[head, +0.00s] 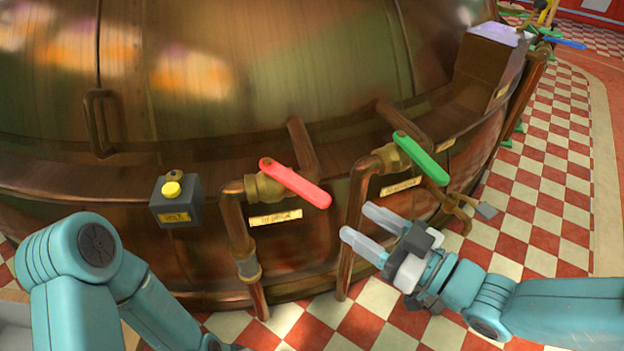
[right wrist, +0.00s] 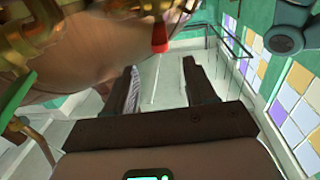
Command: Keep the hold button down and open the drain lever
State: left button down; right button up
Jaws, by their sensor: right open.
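The hold button is a yellow knob (head: 171,189) on a grey box (head: 176,208) on the kettle's side in the head view; nothing touches it. A red lever (head: 296,183) sits on a brass valve right of it, with a yellow label (head: 275,218) below, too blurred to read surely. A green lever (head: 421,157) is further right, its label also unreadable. My right gripper (head: 362,226) is open and empty, below and between the two levers, apart from both. The red lever's end (right wrist: 160,36) shows above the fingers in the right wrist view. My left gripper is out of view.
The big copper kettle (head: 250,80) fills the back. Copper pipes (head: 351,215) run down from the valves near my right gripper. A dark handle (head: 100,122) is on the kettle at left. The checkered floor (head: 540,180) is open at right.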

aim_at(312, 191)
jog(key=b+x, duration=0.2)
jog(key=x, duration=0.8)
jog(key=shift+w+a+f, duration=0.1)
jog(key=shift+f, duration=0.05)
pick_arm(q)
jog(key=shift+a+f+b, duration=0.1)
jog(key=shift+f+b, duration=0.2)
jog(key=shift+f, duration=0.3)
pick_arm(e)
jog(key=shift+w+a, duration=0.45)
jog(key=shift+a, duration=0.05)
